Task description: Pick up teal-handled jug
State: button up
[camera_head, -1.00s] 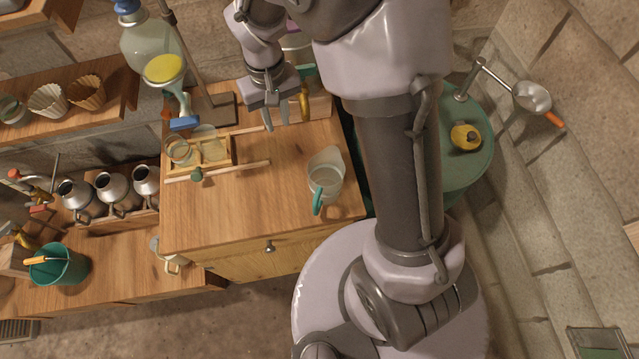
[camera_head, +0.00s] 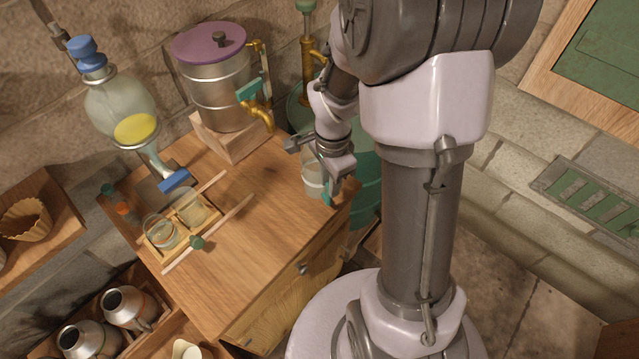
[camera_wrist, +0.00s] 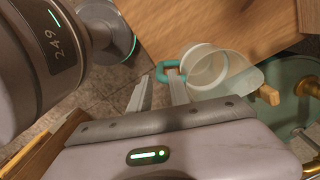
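The jug (camera_head: 312,183) is whitish and translucent and stands near the right edge of the wooden cabinet top, partly hidden by my gripper (camera_head: 310,168) in the head view. In the wrist view the jug (camera_wrist: 212,70) shows its open mouth, with its teal handle (camera_wrist: 162,72) toward my fingers. My gripper (camera_wrist: 158,78) is open and empty. Its fingers point at the handle, one fingertip close to or overlapping it in the picture. I cannot tell whether they touch.
A wooden rack with glass beakers (camera_head: 160,232) sits on the cabinet top (camera_head: 240,250). Behind stand a metal still pot with a purple lid (camera_head: 215,75) and a glass flask with yellow liquid (camera_head: 120,105). A teal round container (camera_head: 365,185) is right of the cabinet.

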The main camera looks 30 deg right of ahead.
aim_at(329, 207)
notch_tip(329, 207, down, 8)
jog(key=b, duration=0.3)
grip_shut()
dwell(1.3)
